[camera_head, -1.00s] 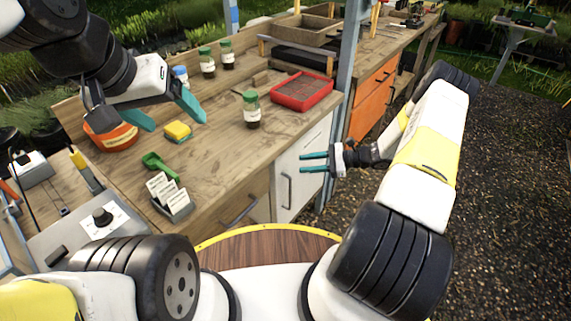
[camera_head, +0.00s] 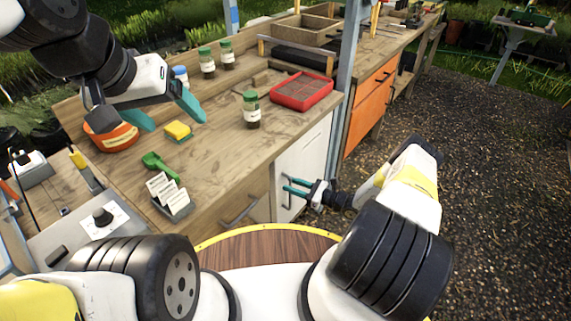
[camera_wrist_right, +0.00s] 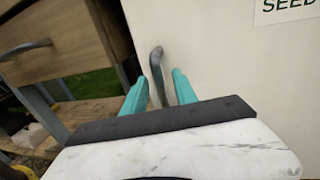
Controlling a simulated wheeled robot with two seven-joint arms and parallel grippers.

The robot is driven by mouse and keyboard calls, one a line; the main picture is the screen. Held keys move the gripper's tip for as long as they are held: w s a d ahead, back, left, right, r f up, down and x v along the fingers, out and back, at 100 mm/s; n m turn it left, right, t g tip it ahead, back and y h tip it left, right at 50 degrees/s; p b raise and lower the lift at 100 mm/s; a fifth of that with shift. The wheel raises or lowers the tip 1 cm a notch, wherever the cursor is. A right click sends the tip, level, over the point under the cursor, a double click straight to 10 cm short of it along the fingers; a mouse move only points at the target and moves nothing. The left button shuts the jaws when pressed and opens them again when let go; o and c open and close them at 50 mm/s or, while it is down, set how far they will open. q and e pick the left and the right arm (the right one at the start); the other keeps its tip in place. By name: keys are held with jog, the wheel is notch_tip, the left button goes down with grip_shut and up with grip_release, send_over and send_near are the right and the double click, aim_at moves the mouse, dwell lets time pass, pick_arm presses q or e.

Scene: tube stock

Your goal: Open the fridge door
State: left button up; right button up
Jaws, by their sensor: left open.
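The white fridge door (camera_head: 313,150) is shut, set in the front of the bench. Its metal bar handle (camera_wrist_right: 158,77) stands upright on the white panel in the right wrist view. My right gripper (camera_head: 292,186) is at the handle, its teal fingers open, one on either side of the bar in the right wrist view (camera_wrist_right: 158,88). I cannot tell whether the fingers touch the bar. My left gripper (camera_head: 177,120) is open and empty above the bench top, near an orange round container (camera_head: 118,140).
The wooden bench top (camera_head: 215,150) holds a yellow sponge (camera_head: 178,130), a green scoop (camera_head: 158,163), labelled cards (camera_head: 167,190), jars and a red tray (camera_head: 301,92). A wooden drawer (camera_head: 245,200) adjoins the door on its left. Gravel floor (camera_head: 490,200) lies open to the right.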

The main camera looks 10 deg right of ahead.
jog(key=shift+w+a, duration=0.3)
jog(key=shift+a, duration=0.15)
jog(key=shift+c, duration=0.4)
grip_shut()
dwell(0.8)
